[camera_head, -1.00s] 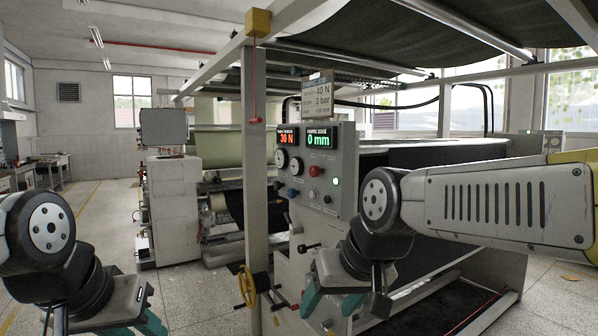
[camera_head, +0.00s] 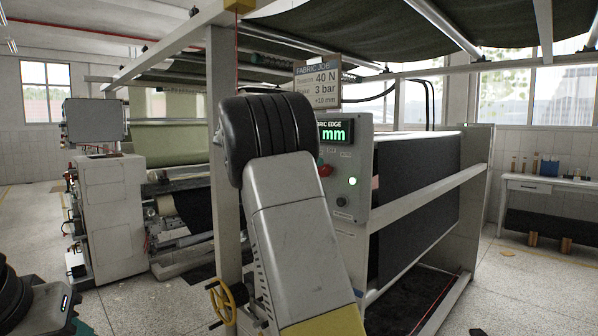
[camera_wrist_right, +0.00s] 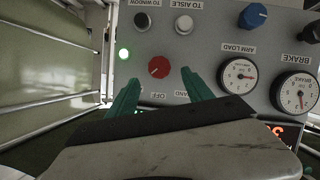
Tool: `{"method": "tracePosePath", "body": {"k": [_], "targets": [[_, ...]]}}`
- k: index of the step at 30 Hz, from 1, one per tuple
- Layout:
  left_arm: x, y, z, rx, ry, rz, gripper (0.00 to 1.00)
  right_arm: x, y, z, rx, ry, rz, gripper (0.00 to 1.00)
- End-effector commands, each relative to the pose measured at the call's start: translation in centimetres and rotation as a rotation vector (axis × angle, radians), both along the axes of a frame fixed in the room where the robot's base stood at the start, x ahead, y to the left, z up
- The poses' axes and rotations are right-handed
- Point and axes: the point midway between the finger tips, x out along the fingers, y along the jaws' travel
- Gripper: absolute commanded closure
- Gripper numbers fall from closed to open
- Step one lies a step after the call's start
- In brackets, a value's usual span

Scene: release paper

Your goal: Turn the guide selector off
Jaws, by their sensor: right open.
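A red round knob (camera_wrist_right: 159,67) sits on the grey control panel (camera_wrist_right: 215,20), which appears upside down in the right wrist view. An "OFF" label (camera_wrist_right: 158,95) and a partly covered label ending in "AND" are beside the knob; its pointer direction is too small to tell. My right gripper (camera_wrist_right: 158,88) is open, its teal fingers on either side of the knob's area; contact is not visible. In the head view my right arm hides that gripper and part of the panel (camera_head: 353,205). My left gripper (camera_head: 78,326) is at the lower left, mostly cut off.
A lit green lamp (camera_wrist_right: 123,54), a white button (camera_wrist_right: 184,25), a dark button (camera_wrist_right: 142,20), a blue knob (camera_wrist_right: 253,16) and round gauges (camera_wrist_right: 238,76) surround the red knob. A yellow handwheel (camera_head: 221,301) is below the panel. Open floor lies at the right.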

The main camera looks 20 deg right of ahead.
Motion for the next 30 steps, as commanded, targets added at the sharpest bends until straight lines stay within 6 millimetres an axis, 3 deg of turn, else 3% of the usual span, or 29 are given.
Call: {"method": "tracePosePath", "body": {"k": [13,25,30], "targets": [[0.0,0.0,0.0,0.0,0.0,0.0,0.64,1.5,-5.9,-2.3,-0.001,0.0,-0.004,0.41],[0.0,0.0,0.0,0.0,0.0,0.0,0.64,1.8,-6.7,-2.7,0.0,0.0,0.0,0.41],[0.0,0.0,0.0,0.0,0.0,0.0,0.64,1.8,-6.7,-2.7,0.0,0.0,0.0,0.72]]}}
